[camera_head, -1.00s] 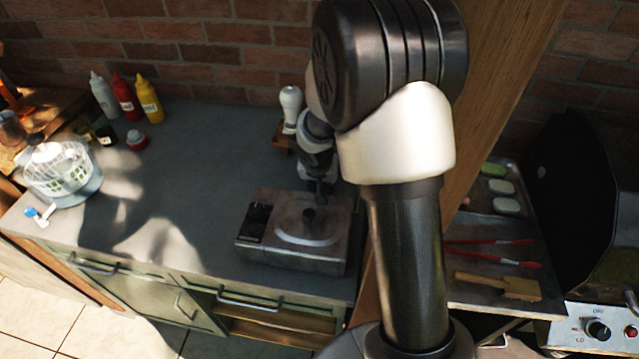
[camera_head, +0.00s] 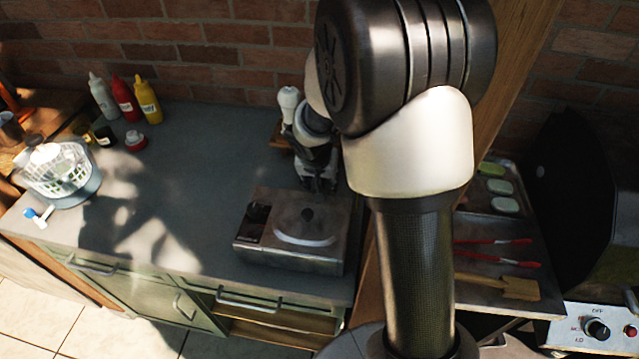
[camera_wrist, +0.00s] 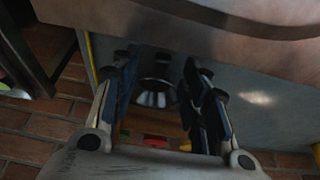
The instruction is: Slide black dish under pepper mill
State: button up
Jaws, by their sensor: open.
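A white, round-topped, mill-like object (camera_head: 288,102) stands at the back of the grey counter, partly hidden by my wrist. I take it for the pepper mill but cannot be sure. My gripper (camera_head: 317,186) points down just behind the metal appliance and in front of the mill. In the wrist view its two fingers are apart. A shiny silver object with a dark part (camera_wrist: 154,95) shows between and beyond the fingers; I cannot tell what it is or whether they touch it. I cannot make out the black dish for certain.
The metal appliance with a knobbed lid (camera_head: 290,235) sits close to my gripper on the counter (camera_head: 190,150). Sauce bottles (camera_head: 130,98) and a salad spinner (camera_head: 60,172) stand left. A wooden post (camera_head: 515,75) and grill (camera_head: 590,200) are right. The middle-left counter is clear.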

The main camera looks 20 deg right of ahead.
jog(key=shift+v, duration=2.5)
jog(key=shift+a, duration=0.1)
jog(key=s+a+r+n+t, duration=0.1)
jog(key=s+a+r+n, duration=0.25)
jog(key=s+r, duration=0.9)
jog(key=s+a+r+n+y, duration=0.1)
jog(key=s+a+n+y, duration=0.1)
jog(key=s, duration=1.1)
jog(key=shift+s+a+r+n, duration=0.35)
jog(key=shift+a+n, duration=0.2)
jog(key=shift+a, duration=0.7)
